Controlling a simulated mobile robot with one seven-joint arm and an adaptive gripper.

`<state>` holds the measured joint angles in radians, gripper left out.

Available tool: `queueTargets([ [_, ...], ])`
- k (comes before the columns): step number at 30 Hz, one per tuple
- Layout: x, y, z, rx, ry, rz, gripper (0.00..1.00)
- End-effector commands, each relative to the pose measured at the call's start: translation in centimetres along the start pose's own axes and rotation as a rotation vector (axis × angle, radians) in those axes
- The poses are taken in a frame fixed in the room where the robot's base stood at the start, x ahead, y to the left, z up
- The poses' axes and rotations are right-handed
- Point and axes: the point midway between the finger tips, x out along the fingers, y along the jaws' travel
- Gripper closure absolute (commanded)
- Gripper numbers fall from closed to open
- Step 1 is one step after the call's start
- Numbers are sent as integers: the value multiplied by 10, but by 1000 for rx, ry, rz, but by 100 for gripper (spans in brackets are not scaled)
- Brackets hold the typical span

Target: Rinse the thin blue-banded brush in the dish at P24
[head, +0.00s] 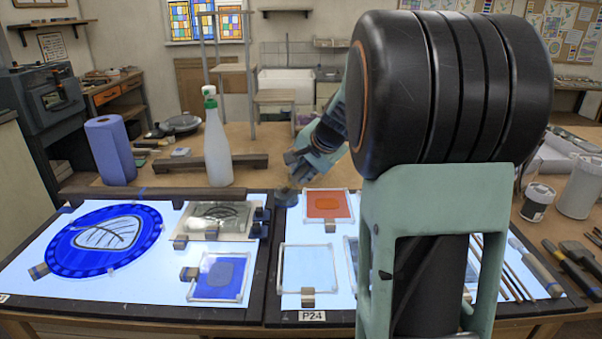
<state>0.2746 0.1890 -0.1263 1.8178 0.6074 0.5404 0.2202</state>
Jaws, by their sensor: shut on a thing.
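The label P24 (312,316) is on the front edge of the right light panel (263,300). My gripper (291,170) is over the far left corner of this panel, pointing down, shut on a thin thing, apparently the brush. Its band and tip are too small to make out. Several thin brushes (512,268) lie at the right side of the panel, partly hidden by my arm.
Framed glass panes, one orange (327,205) and one pale blue (309,268), lie on the right panel. A blue round glass piece (80,262) lies on the left panel. A white spray bottle (217,145) and blue paper roll (111,150) stand behind. My arm hides the panel's middle right.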

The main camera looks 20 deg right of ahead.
Motion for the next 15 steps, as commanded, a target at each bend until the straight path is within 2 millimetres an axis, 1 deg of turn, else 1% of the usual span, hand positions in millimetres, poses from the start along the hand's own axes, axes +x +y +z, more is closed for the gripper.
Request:
queueTargets([
  [7,-4,0,9,-1,1,-1,100],
  [15,0,0,1,0,1,-1,100],
])
